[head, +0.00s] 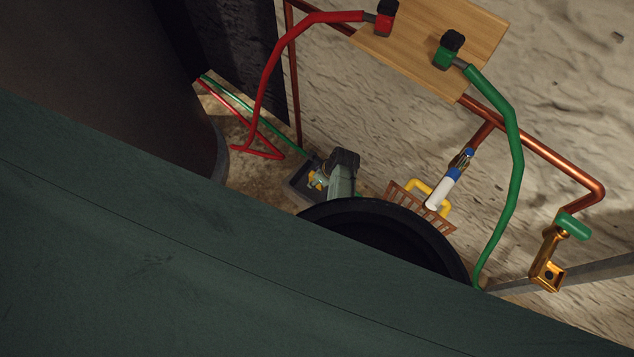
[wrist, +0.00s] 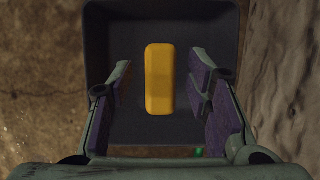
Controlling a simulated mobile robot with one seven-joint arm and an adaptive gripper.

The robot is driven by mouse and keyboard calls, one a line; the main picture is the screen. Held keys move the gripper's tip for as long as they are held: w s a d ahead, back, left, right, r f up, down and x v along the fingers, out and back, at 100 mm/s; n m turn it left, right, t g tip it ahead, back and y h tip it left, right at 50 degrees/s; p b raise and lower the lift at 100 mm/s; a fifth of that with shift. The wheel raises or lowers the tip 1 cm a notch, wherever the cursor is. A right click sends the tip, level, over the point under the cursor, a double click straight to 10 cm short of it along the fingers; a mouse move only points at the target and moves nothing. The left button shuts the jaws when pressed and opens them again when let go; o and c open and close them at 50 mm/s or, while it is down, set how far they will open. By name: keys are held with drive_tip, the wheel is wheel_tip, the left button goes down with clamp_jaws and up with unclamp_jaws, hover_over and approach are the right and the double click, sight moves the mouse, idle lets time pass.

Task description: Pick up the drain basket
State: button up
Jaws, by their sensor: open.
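A dark square basket (wrist: 106,30) with a yellow bar (wrist: 159,80) across its middle lies below my gripper in the wrist view. I take it for the drain basket, with the bar as its handle; the bar's ends are not clear. In the head view the dark basket (head: 299,186) stands on the floor, partly hidden by my arm. My gripper (wrist: 160,68) is open, with its purple-padded fingers to the left and right of the yellow bar and a gap on each side. It also shows in the head view (head: 322,180), over the basket.
A brown slatted rack (head: 402,191) with a yellow loop handle stands near the wall, by a white and blue tube (head: 444,188). Red (head: 265,80) and green (head: 516,150) hoses run nearby. A large dark drum (head: 90,70) is at left. A rough wall borders the basket's right side.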

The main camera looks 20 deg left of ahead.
drive_tip(key=shift+w+a+f, duration=0.1)
drive_tip(key=shift+f, duration=0.1)
drive_tip(key=shift+c, duration=0.5)
clamp_jaws()
